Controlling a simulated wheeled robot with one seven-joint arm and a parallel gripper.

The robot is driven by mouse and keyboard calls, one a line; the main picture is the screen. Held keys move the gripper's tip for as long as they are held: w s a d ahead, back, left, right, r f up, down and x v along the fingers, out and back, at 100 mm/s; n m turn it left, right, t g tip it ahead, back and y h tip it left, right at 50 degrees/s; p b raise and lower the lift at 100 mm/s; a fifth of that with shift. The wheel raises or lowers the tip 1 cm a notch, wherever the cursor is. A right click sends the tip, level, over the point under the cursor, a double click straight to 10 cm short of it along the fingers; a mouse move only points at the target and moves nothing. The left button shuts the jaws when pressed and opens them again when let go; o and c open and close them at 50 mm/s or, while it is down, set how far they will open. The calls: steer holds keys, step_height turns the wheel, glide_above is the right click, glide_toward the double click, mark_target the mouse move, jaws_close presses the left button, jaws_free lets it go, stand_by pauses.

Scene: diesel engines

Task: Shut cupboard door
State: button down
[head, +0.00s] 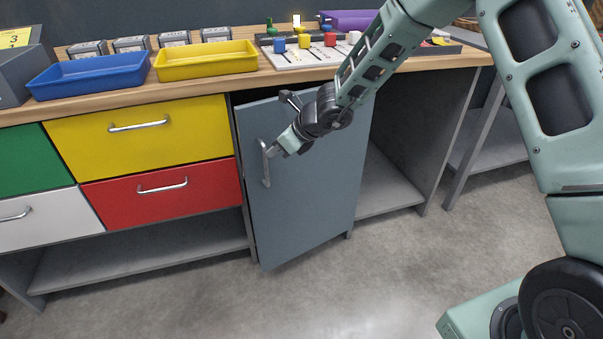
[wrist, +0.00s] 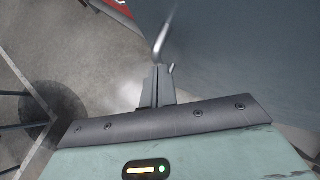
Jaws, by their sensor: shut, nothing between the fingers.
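The grey-blue cupboard door (head: 310,195) stands ajar, swung out from the cabinet front, with the dark interior showing on its right. Its metal bar handle (head: 265,163) is upright near the door's left edge. My gripper (head: 273,151) is at the upper part of the handle, close against it. In the wrist view, my gripper (wrist: 157,85) has its fingers together with nothing held between them. The handle (wrist: 163,35) shows just beyond the fingertips, and the door (wrist: 245,60) fills the right side. Whether the fingers touch the handle I cannot tell.
Yellow (head: 140,130) and red (head: 160,188) drawers are shut left of the door. The worktop carries a blue tray (head: 88,75), a yellow tray (head: 205,60) and a board with coloured blocks (head: 305,50). The floor (head: 330,290) in front of the door is clear.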

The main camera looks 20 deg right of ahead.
steer(key=w+a+m, duration=0.1)
steer(key=w, duration=0.2)
steer(key=w+m+t+h, duration=0.1)
steer(key=w, duration=0.2)
steer(key=w+a, duration=0.1)
steer(key=w, duration=0.2)
steer(key=shift+w+a+m+h, duration=0.2)
steer(key=shift+a+m+h, duration=0.1)
steer(key=shift+m, duration=0.1)
steer(key=shift+w+r, duration=0.2)
steer(key=shift+w, duration=0.1)
steer(key=shift+a, duration=0.1)
